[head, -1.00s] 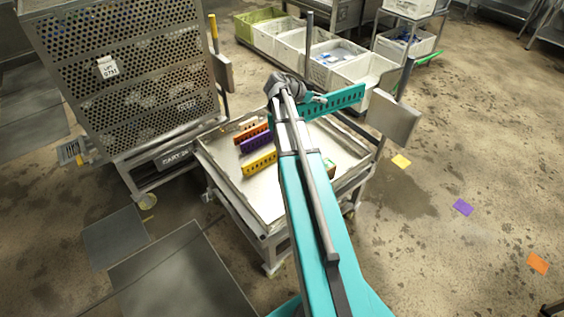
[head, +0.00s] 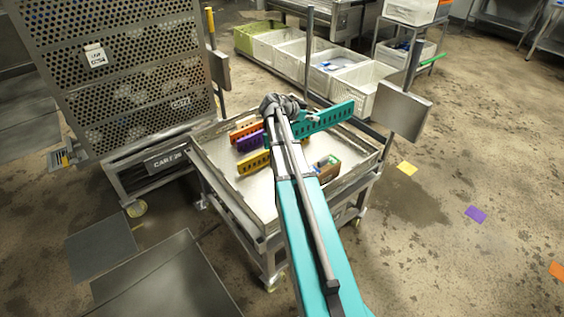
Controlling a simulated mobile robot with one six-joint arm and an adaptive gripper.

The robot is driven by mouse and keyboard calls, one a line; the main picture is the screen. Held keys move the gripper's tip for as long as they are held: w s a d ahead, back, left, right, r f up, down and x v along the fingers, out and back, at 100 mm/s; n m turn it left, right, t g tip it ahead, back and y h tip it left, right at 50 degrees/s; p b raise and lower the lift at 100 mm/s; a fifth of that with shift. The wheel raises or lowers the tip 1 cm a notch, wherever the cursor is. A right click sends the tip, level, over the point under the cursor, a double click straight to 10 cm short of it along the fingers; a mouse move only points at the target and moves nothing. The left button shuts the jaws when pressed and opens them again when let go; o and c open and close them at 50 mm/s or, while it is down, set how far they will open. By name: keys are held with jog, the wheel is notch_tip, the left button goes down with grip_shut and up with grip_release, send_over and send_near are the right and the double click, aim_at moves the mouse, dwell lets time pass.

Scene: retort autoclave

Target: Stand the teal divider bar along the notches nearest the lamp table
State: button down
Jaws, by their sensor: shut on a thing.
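The teal divider bar (head: 331,116), a slotted strip, is held over the far right part of the shallow tray table (head: 238,205). My gripper (head: 300,117) is shut on it near its left end; the fingertips are small and partly hidden by my arm. The bar runs up to the right, close to the tray's far right corner. I cannot tell whether it touches the tray. Orange (head: 243,131), purple (head: 250,141) and yellow (head: 254,162) divider bars lie in the tray left of my arm. No lamp table or notches can be made out.
A brown-green box (head: 327,168) lies in the tray right of my arm. A perforated cage cart (head: 125,75) stands close at left. A post with a grey panel (head: 402,108) rises at the tray's right. Several white crates (head: 335,62) stand behind.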

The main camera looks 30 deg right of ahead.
jog(key=w+f+b, duration=0.3)
jog(key=f+b, duration=1)
jog(key=f, duration=0.1)
jog(key=shift+w+f+n+t, duration=0.2)
jog(key=shift+f+n+t, duration=0.1)
jog(key=shift+t, duration=0.1)
jog(key=shift+a+r, duration=0.1)
jog(key=shift+s, duration=0.1)
jog(key=shift+t, duration=0.4)
notch_tip(320, 180, down, 6)
jog(key=b, duration=0.6)
jog(key=shift+f, duration=0.2)
jog(key=shift+f+b, duration=1.8)
jog(key=shift+b, duration=0.2)
